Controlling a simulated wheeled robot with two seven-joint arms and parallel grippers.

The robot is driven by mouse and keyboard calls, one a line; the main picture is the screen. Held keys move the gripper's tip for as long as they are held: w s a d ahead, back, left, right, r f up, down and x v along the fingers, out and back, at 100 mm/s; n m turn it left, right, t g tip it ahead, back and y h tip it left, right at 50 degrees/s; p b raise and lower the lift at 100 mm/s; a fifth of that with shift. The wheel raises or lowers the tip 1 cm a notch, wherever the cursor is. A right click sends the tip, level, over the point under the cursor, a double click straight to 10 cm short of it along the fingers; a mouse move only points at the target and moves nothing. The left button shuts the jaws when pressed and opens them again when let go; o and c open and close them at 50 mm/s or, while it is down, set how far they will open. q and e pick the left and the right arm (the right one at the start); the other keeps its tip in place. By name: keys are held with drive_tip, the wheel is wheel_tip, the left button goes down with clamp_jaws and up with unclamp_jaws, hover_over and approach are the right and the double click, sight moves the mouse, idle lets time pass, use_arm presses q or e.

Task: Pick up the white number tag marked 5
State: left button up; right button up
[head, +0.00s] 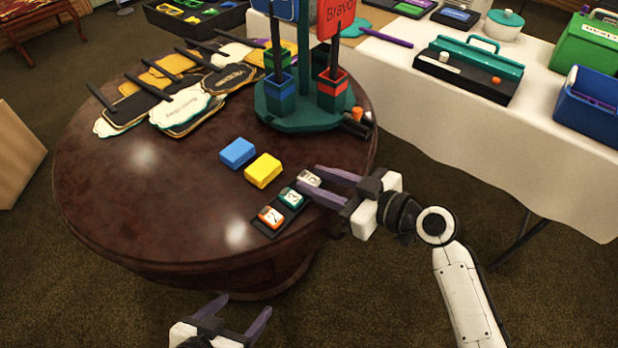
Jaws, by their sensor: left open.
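The white number tag (309,178) lies at the far end of a short black holder (268,231) near the table's right edge. Its dark marking is too small and tilted to read surely. A green tag marked 3 (291,197) and an orange tag marked 2 (270,216) sit in the same row. My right gripper (315,180) has its fingertips right by the white tag, one on each side in the picture. The fingers are apart, but I cannot tell whether they touch or grip it. My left gripper (238,309) is open and empty, low at the front, away from the tags.
A blue block (237,153) and a yellow block (263,170) lie left of the tags. A green stand (290,119) with cups and a red Bravo sign (338,17) rises behind. Several plaques with handles (180,107) cover the back left. The table's front left (130,215) is clear.

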drive_tip(key=c, duration=0.8)
